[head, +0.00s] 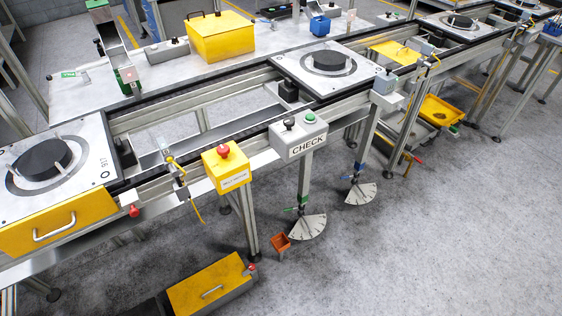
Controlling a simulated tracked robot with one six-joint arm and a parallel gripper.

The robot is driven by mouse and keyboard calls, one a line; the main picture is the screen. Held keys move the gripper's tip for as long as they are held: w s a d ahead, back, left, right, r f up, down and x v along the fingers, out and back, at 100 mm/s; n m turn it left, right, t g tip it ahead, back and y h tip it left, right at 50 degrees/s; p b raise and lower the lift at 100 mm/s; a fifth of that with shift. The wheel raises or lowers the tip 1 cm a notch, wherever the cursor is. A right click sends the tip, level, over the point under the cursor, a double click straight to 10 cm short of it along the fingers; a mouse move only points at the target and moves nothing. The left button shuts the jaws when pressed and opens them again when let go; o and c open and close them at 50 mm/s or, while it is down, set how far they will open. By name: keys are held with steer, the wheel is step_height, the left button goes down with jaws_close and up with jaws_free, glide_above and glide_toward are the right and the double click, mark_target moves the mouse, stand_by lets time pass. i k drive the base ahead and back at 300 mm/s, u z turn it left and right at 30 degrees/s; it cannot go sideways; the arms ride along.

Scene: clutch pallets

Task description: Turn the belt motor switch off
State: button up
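A yellow box (228,171) hangs on the front rail of the belt line, left of the picture's middle. It has a red knob (223,151) on top and a white label on its front, too small to read surely; it may be the belt motor switch. The knob's setting cannot be told. To its right is a grey box (299,139) marked CHECK, with a black knob (289,123) and a green button (311,116) on top. My gripper is not in view.
Pallets with black discs sit on the belt at left (20,192) and at middle (303,71). A red knob (134,211) and a yellow drawer (50,226) are at left. The right floor is clear.

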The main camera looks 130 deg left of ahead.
mark_target(223, 150)
steer(key=u, duration=4.55)
